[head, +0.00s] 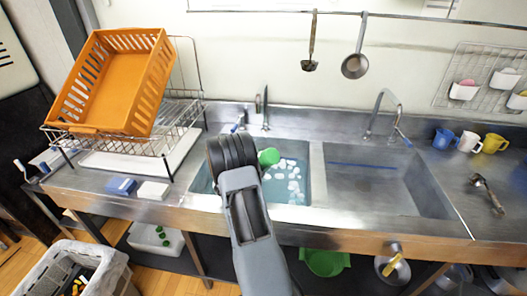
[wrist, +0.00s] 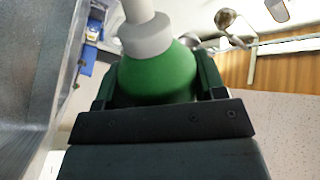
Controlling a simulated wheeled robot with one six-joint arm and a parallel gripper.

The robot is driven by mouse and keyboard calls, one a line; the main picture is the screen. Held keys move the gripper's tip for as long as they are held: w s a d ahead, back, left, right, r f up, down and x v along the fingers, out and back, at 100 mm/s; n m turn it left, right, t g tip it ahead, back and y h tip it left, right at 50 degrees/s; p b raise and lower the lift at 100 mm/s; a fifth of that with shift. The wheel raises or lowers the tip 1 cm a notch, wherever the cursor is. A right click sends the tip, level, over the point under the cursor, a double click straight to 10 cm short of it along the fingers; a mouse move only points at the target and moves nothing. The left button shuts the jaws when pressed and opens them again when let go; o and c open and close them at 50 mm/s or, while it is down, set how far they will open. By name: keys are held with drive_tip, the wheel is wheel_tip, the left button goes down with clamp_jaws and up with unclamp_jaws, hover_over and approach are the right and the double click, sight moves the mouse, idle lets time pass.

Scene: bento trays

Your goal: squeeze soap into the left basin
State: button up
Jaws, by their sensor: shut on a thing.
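A green soap bottle (wrist: 157,75) with a grey collar and white nozzle fills the middle of the wrist view. My gripper (wrist: 158,84) is shut on its body, with one dark finger on each side. In the head view a green part of the bottle (head: 268,157) shows just right of my dark wrist, over the left basin (head: 318,185). My arm hides the rest of the bottle and the gripper there. The left basin holds bluish water with several white foam patches. The bottle's exact tilt is hard to tell.
The right basin (head: 375,185) looks empty. An orange crate (head: 125,85) rests tilted on a wire dish rack (head: 180,115) at the left. Two faucets stand behind the basins. Mugs (head: 468,141) and a dark-handled tool (head: 487,193) are on the right counter.

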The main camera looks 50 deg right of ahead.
drive_tip(key=n+p, duration=0.1)
drive_tip(key=w+n+p, duration=0.1)
drive_tip(key=p, duration=0.1)
drive_tip(key=r+n+p, duration=0.1)
drive_tip(key=shift+w+d+n+t+y+p, duration=0.15)
drive_tip(key=shift+w+n+t+y+p, duration=0.1)
drive_tip(key=shift+n+t+y+p, duration=0.1)
drive_tip(key=shift+w+p, duration=0.15)
drive_tip(key=shift+p, duration=1)
drive_tip(key=shift+d+f+n+p, duration=0.1)
drive_tip(key=shift+f+n+p, duration=0.2)
drive_tip(key=shift+p, duration=0.45)
drive_tip(key=shift+w+f+n+p, duration=0.1)
drive_tip(key=shift+n+p, duration=0.15)
drive_tip(key=shift+p, duration=0.1)
drive_tip(key=o, duration=0.5)
drive_tip(key=c, duration=0.5)
drive_tip(key=shift+o, duration=0.2)
